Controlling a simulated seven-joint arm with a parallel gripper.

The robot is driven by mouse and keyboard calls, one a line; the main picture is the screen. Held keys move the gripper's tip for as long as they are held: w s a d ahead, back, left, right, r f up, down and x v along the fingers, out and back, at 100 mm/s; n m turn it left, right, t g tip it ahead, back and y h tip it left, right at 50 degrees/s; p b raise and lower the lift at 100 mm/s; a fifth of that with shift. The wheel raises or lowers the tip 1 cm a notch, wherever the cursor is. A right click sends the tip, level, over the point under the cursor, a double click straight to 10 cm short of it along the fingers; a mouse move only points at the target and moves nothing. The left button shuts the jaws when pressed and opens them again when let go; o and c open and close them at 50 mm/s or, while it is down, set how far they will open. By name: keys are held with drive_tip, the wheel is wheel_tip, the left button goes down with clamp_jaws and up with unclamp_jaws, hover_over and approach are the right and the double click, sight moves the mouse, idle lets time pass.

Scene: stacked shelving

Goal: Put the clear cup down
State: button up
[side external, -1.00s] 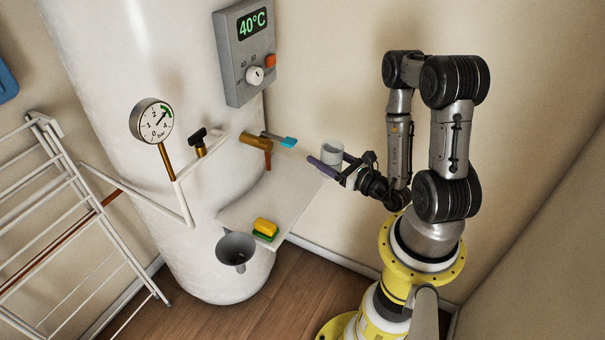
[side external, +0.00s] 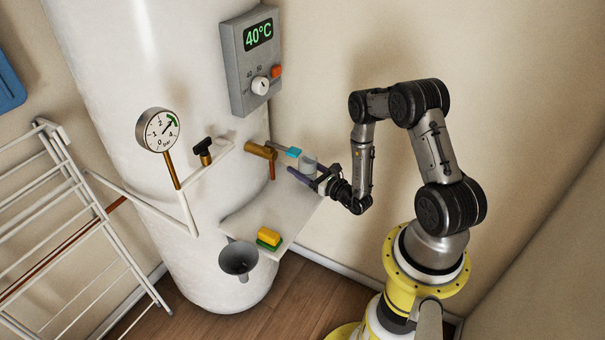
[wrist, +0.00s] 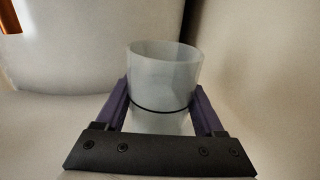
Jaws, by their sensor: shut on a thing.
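The clear cup (side external: 308,164) is a translucent, whitish cylinder with a dark ring, as the wrist view shows (wrist: 163,85). It is upright between the purple fingers of my gripper (side external: 306,177). My gripper is shut on it, with one finger on each side in the wrist view (wrist: 161,108). The cup is over the back part of the pale shelf (side external: 245,213), near the blue-handled tap (side external: 262,151). I cannot tell whether its base touches the shelf; the gripper hides the lower part.
A yellow and green sponge (side external: 268,238) lies near the shelf's front edge, above a grey funnel (side external: 238,259). A white tank (side external: 130,120) with a pressure gauge (side external: 158,130) and a control box (side external: 250,60) stands behind. The shelf's middle is clear.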

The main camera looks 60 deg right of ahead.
drive_tip(key=shift+s+f, duration=0.1)
drive_tip(key=shift+f, duration=1.15)
drive_tip(key=shift+f, duration=0.1)
drive_tip(key=o, duration=1.5)
drive_tip(key=shift+s, duration=0.15)
drive_tip(key=v, duration=1.1)
drive_tip(key=shift+s+a, duration=0.1)
drive_tip(key=shift+s, duration=0.25)
